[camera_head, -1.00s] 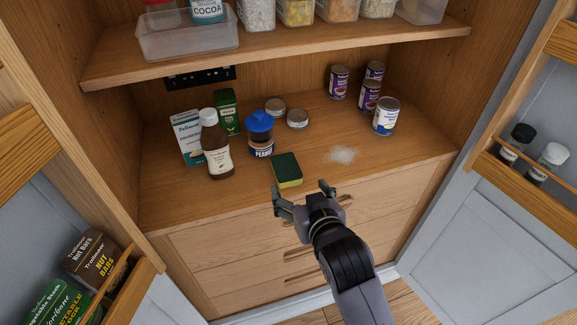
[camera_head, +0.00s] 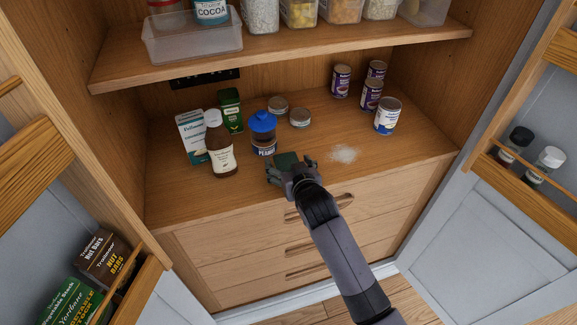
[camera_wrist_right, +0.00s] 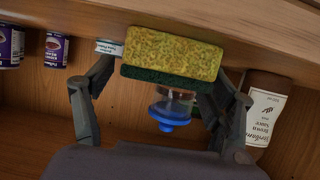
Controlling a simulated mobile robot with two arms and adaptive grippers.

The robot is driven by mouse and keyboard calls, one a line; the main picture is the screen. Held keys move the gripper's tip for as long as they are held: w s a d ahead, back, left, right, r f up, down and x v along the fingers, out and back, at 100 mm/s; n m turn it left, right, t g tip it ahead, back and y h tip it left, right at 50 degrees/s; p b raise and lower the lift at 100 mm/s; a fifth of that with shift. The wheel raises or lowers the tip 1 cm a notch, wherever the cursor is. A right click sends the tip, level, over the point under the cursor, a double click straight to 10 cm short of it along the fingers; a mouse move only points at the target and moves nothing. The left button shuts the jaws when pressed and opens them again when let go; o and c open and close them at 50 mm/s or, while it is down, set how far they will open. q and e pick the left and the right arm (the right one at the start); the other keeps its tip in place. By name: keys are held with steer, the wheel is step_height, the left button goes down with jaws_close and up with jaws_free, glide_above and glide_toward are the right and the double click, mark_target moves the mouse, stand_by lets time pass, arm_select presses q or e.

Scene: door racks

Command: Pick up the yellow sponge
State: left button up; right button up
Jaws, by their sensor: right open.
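The yellow sponge (camera_head: 286,158) has a dark green scouring side, which faces up in the head view. It lies on the cupboard counter near the front edge, partly hidden by my right gripper (camera_head: 290,170). In the right wrist view the yellow sponge (camera_wrist_right: 172,54) shows its speckled yellow side and green layer. It sits just beyond and between the spread fingers of my right gripper (camera_wrist_right: 158,88). The fingers are open, and I cannot tell whether either touches the sponge. My left gripper is not in view.
A peanut jar with a blue lid (camera_head: 262,126) stands just behind the sponge, and a brown bottle (camera_head: 219,150) stands to its left. White powder (camera_head: 344,153) lies to the right. Several cans (camera_head: 387,117) stand further right. A shelf (camera_head: 300,50) hangs above.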

steer(key=shift+w+a+f, duration=0.1)
steer(key=shift+w+f, duration=0.1)
steer(key=shift+w, duration=0.2)
steer(key=shift+c, duration=0.5)
steer(key=c, duration=0.7)
steer(key=shift+r, duration=0.15)
